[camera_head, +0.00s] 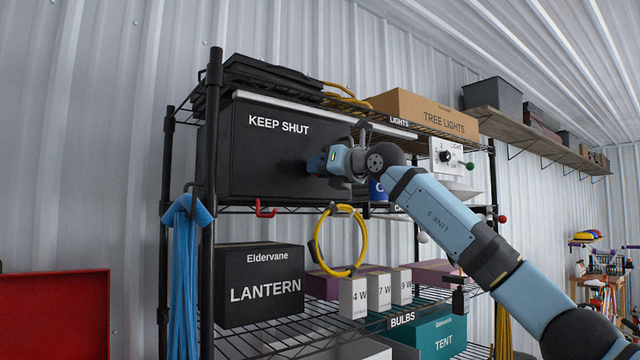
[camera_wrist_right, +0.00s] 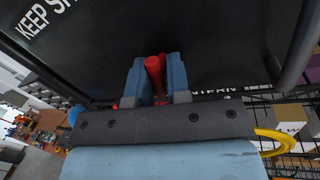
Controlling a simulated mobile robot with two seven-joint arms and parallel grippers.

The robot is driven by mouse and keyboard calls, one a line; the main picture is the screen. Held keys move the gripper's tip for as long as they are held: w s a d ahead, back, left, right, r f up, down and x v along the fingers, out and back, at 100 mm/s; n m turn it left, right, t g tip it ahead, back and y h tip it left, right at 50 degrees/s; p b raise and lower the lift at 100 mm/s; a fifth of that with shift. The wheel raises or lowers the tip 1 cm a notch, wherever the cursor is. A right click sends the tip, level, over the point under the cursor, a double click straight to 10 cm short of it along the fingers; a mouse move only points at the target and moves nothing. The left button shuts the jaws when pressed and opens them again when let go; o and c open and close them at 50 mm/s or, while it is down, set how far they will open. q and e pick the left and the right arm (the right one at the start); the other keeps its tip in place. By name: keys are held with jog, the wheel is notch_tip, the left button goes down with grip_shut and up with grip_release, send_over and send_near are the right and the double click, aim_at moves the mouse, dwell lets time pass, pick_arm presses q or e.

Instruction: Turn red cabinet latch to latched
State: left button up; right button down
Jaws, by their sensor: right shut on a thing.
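The black cabinet (camera_head: 262,165) marked KEEP SHUT stands on the upper shelf of the black rack in the head view. Its dark front also fills the upper part of the right wrist view (camera_wrist_right: 205,45). My right gripper (camera_head: 318,164) is at the right part of the cabinet front. In the right wrist view its two blue fingers (camera_wrist_right: 156,75) are shut on the red latch (camera_wrist_right: 155,70), which shows as a red bar between them. In the head view the gripper hides the latch. My left gripper is not in view.
A red hook (camera_head: 265,209) and a coiled yellow cable (camera_head: 340,240) hang below the cabinet's shelf. The Tree Lights box (camera_head: 425,110) sits above. A LANTERN box (camera_head: 260,286) stands below.

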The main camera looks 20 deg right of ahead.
jog(key=m+b, duration=0.2)
jog(key=b, duration=0.1)
jog(key=m+t+b, duration=0.1)
jog(key=m+b, duration=0.4)
jog(key=shift+a+f+b, duration=0.1)
jog(key=shift+f+b, duration=0.25)
jog(key=shift+s+m+t+h+b, duration=0.1)
jog(key=shift+m+t+h+b, duration=0.2)
jog(key=shift+m+b, duration=0.3)
jog(key=m+t+h+b, duration=0.1)
jog(key=m+b, duration=0.3)
jog(key=m, duration=0.1)
jog(key=shift+r+b, duration=0.1)
jog(key=shift+b, duration=0.3)
jog(key=m+b, duration=0.1)
jog(key=m, duration=0.1)
jog(key=shift+m+h+b, duration=0.3)
jog(key=shift+h+b, duration=0.1)
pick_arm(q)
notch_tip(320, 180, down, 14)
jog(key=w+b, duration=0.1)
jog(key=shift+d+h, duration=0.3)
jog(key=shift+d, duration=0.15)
pick_arm(e)
jog(key=shift+r+m, duration=0.15)
jog(key=shift+m, duration=0.65)
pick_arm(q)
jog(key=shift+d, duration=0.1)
